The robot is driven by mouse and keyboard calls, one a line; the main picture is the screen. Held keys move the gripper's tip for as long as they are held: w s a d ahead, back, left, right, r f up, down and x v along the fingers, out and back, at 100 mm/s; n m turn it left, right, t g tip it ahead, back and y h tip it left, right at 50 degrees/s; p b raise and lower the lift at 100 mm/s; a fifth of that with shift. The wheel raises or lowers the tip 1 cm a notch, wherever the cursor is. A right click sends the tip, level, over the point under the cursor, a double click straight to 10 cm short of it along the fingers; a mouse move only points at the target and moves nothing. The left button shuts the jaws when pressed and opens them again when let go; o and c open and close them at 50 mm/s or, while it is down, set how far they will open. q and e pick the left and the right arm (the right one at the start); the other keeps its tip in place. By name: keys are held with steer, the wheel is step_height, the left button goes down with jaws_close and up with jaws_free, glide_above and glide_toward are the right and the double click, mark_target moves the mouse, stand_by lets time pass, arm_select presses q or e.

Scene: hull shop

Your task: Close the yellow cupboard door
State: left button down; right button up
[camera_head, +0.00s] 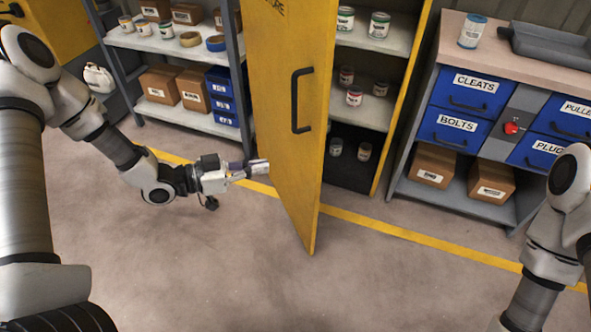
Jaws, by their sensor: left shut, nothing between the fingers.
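The yellow cupboard door (278,110) stands open, swung out toward me, with a black handle (301,100) on the face I see. The cupboard's inside shows to the right of the door, with white shelves (383,38) holding several small cans. My left gripper (264,168) is shut and empty. It is at the left edge of the door at mid-height, its fingertips overlapping the door's edge in the picture; I cannot tell if they touch. My right arm (560,225) shows at the right edge, but its gripper is out of view.
A grey shelf rack (170,44) with cardboard boxes, cans and blue bins stands left of the door. A workbench (500,45) with blue drawers stands right of the cupboard. A yellow line (400,232) crosses the floor. The floor in front is clear.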

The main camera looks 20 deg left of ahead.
arm_select(q)
step_height(320, 180, down, 2)
steer(key=w+a+t+b, duration=0.2)
steer(key=a, duration=0.1)
steer(key=b, duration=0.5)
glide_toward(315, 141)
steer(key=x, duration=0.6)
steer(key=shift+w+d+f, duration=0.1)
steer(key=shift+w+f, duration=0.1)
steer(key=shift+w+d+r+n, duration=0.15)
steer(key=shift+w+d+n, duration=0.1)
steer(key=shift+w+n, duration=0.05)
arm_select(e)
step_height(315, 141, down, 10)
steer(key=shift+f, duration=0.15)
